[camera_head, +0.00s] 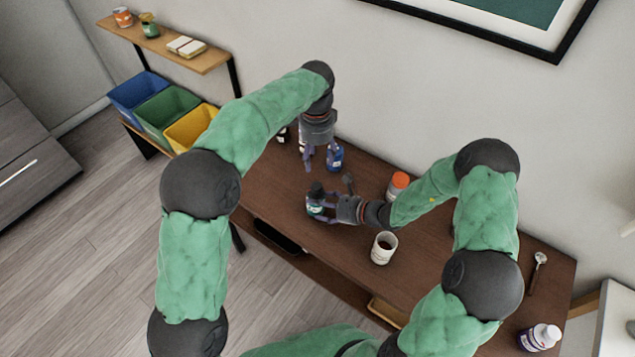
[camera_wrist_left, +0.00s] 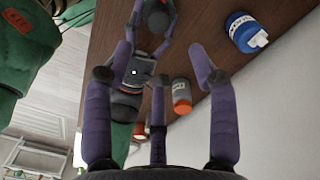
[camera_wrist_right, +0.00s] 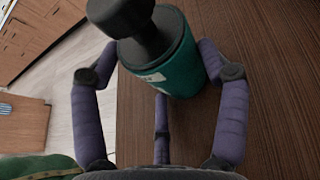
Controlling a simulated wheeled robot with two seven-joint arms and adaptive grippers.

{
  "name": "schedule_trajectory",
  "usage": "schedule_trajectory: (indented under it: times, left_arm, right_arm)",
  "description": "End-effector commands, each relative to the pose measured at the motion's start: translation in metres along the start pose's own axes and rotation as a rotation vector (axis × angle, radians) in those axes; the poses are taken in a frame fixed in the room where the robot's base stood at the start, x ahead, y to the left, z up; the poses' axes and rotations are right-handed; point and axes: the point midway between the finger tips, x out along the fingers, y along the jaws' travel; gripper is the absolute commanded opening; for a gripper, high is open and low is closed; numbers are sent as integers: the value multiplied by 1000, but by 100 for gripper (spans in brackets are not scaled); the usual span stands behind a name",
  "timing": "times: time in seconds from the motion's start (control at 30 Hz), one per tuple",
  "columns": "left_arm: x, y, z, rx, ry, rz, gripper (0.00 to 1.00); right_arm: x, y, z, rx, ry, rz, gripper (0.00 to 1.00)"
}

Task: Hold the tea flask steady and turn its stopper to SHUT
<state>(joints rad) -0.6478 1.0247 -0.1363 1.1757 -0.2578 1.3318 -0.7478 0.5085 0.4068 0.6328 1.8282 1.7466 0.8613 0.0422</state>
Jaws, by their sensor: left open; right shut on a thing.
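The tea flask (camera_head: 316,205) is a teal-green body with a pale label and a dark stopper (camera_head: 316,188). It stands upright on the brown table. My right gripper (camera_head: 325,207) is shut around its body; the right wrist view shows the flask body (camera_wrist_right: 172,62) between the fingers and the black stopper (camera_wrist_right: 130,20) on top. My left gripper (camera_head: 318,160) is open and empty above the table, behind the flask. In the left wrist view the flask's dark stopper (camera_wrist_left: 157,18) shows at the top, beyond the left fingers. The stopper's setting cannot be read.
A blue bottle (camera_head: 335,157) stands close to my left gripper. An orange-capped bottle (camera_head: 397,183) stands behind my right forearm, and a cup (camera_head: 383,247) stands in front of it. A spoon (camera_head: 538,268) and white-capped bottle (camera_head: 540,337) are at the right. The table's front left is bare.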

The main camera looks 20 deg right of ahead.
Motion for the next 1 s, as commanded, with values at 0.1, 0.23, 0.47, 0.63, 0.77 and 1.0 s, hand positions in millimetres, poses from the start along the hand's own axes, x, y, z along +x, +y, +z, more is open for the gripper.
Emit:
schedule_trajectory:
  times: [0.1, 0.23, 0.47, 0.63, 0.77, 1.0]
  left_arm:
    - [17, 1, 1, 0, -3, 4, 58]
    - [41, 1, 1, 0, -3, 4, 58]
    - [82, 0, 1, -1, -2, 3, 58]
    - [103, 0, 1, -2, -1, 2, 58]
    - [112, 0, 1, -2, 0, 1, 58]
    - [115, 0, 1, -2, 1, 0, 58]
  right_arm:
    - [0, 2, -3, 6, 5, 2, 38]
    - [0, 2, -3, 6, 5, 2, 38]
    - [0, 2, -3, 6, 6, 2, 38]
    - [0, 2, -3, 6, 6, 2, 38]
    - [0, 2, -3, 6, 6, 2, 38]
    - [0, 2, -3, 6, 6, 2, 38]
